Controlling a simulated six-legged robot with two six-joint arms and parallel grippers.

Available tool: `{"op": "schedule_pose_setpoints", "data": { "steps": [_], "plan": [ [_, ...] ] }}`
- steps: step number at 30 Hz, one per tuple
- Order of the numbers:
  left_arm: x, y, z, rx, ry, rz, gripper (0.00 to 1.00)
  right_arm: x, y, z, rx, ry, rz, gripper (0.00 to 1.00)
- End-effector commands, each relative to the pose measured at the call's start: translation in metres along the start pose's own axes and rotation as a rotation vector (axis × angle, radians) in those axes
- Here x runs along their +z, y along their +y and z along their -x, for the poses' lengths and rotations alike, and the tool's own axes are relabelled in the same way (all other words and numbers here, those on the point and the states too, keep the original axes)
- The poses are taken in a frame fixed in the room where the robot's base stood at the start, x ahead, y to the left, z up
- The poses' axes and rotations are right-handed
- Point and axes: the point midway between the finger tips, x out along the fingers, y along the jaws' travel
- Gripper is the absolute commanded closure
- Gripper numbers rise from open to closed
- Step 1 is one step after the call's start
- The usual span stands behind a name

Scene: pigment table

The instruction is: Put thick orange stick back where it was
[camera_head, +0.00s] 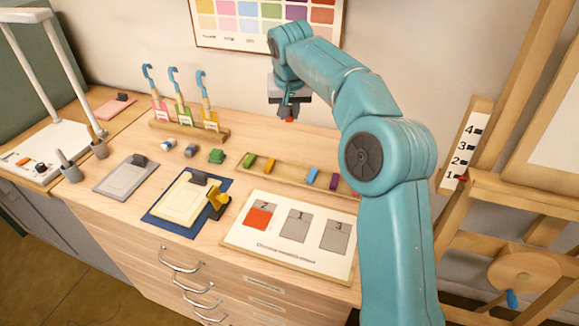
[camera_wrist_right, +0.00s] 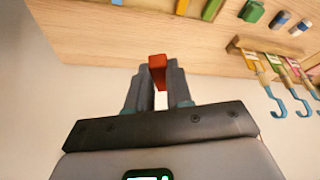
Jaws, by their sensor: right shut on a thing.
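My right gripper (camera_head: 290,113) is raised above the back of the table and shut on a thick orange-red stick (camera_head: 289,120). In the right wrist view the stick (camera_wrist_right: 158,72) stands between the two fingertips (camera_wrist_right: 160,85). A long shallow wooden tray (camera_head: 290,172) lies below and in front of the gripper. A wide empty stretch lies between the yellow and blue sticks. My left gripper is not in view.
A card with numbered squares (camera_head: 238,236) lies in front of the tray. A rack (camera_head: 218,133) with hooked tools stands left of the gripper. A small green block (camera_head: 217,156) sits left of the tray. My right arm hides the tray's right end.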

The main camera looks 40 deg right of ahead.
Motion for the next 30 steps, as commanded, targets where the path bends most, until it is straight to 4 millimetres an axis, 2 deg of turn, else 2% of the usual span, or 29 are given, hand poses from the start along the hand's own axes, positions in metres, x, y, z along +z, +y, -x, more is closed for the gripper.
{"op": "schedule_pose_setpoints", "data": {
  "steps": [2, 5, 10, 18, 26, 30],
  "plan": [
    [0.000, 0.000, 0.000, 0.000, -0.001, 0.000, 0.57, 0.000, 0.004, 0.002, 0.002, 0.000, -0.006, 1.00],
    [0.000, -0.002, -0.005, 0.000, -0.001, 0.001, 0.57, 0.008, 0.006, -0.009, 0.005, -0.002, -0.007, 1.00],
    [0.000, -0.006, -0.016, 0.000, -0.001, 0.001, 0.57, 0.031, 0.006, -0.053, 0.004, -0.004, -0.005, 1.00],
    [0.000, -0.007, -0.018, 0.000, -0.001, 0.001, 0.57, 0.058, 0.004, -0.118, 0.003, -0.003, -0.006, 1.00],
    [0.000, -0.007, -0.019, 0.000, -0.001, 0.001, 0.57, 0.067, 0.003, -0.146, 0.003, -0.001, -0.006, 1.00],
    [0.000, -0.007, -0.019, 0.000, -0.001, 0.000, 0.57, 0.075, 0.003, -0.169, 0.003, -0.002, -0.006, 1.00]
  ]
}}
